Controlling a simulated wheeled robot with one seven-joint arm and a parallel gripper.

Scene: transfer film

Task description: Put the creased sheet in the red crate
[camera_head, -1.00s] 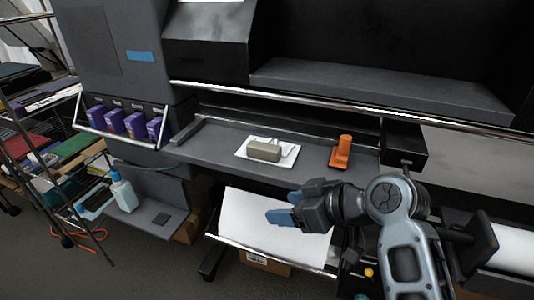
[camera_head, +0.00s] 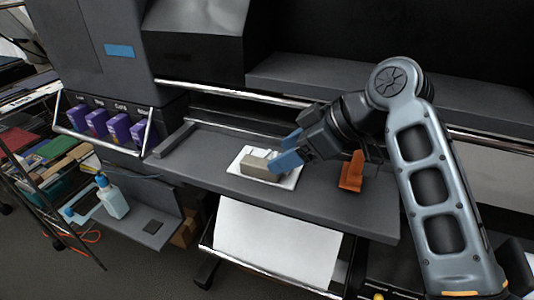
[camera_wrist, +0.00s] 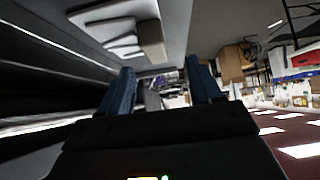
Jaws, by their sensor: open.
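A small white sheet (camera_head: 289,181) lies on the dark grey printer shelf with a beige block (camera_head: 255,165) on it. It also shows at the top left of the wrist view (camera_wrist: 112,14), with raised folds. My gripper (camera_head: 277,156) has its blue fingers apart and empty, at the right side of the block and over the sheet in the head view. I cannot tell whether they touch either. The open fingers also show in the wrist view (camera_wrist: 160,68). A small red object (camera_wrist: 305,58) stands far off at the right; I cannot tell whether it is the red crate.
An orange tool (camera_head: 352,171) stands on the shelf right of the sheet. A large white sheet (camera_head: 275,243) hangs below the shelf. Purple cartridges (camera_head: 97,122) and a spray bottle (camera_head: 112,198) are at the left. A metal bar (camera_head: 225,94) runs above the shelf.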

